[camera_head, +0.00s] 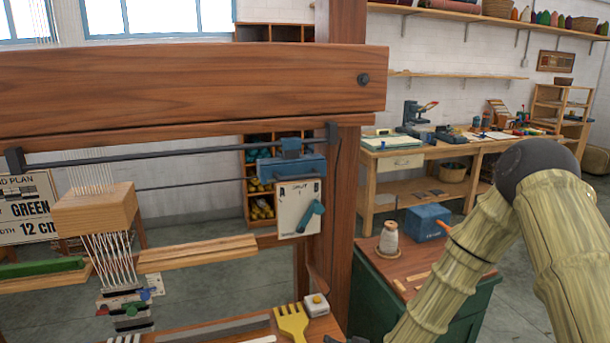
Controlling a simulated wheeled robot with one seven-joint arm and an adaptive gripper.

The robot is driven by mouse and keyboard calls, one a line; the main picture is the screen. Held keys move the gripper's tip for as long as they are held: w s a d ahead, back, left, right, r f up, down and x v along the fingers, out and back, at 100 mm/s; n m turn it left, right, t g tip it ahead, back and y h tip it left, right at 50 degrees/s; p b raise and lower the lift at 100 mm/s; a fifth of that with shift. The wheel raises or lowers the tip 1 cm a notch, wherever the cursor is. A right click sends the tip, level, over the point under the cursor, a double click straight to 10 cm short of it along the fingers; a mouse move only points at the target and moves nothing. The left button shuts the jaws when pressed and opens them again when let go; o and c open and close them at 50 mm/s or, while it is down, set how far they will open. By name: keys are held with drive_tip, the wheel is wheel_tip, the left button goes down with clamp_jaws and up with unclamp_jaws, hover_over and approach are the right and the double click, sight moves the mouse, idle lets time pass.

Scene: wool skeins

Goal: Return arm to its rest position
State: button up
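My arm (462,262) fills the lower right, with pale green, bamboo-like links meeting at a dark round elbow joint. One link slopes down to the left and leaves the picture at the bottom edge, and the other drops down at the right edge. My gripper cannot be made out in this view. A small dark piece shows at the bottom edge left of the lower link, but I cannot tell what it is.
A wooden loom frame (190,85) stands close in front at left, its post beside my arm. A yellow comb (292,322) lies on its lower ledge. A green cabinet behind my forearm bears a thread cone (388,238) and blue box (428,222). A workbench (400,160) stands farther back.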

drive_tip(key=s+d+f+g+h, duration=0.1)
drive_tip(key=s+d+f+g, duration=0.2)
drive_tip(key=s, duration=1)
drive_tip(key=s+d+f+g+h, duration=0.1)
drive_tip(key=s+d+f+g, duration=0.2)
drive_tip(key=s, duration=1.1)
drive_tip(key=s+d+f+g+h, duration=0.2)
drive_tip(key=s+d+f+g, duration=0.2)
drive_tip(key=s+d+f, duration=0.3)
drive_tip(key=s+f, duration=0.4)
drive_tip(key=s, duration=0.2)
drive_tip(key=shift+s+d+f+n, duration=0.15)
drive_tip(key=shift+s+f+n, duration=0.15)
drive_tip(key=shift+n, duration=0.1)
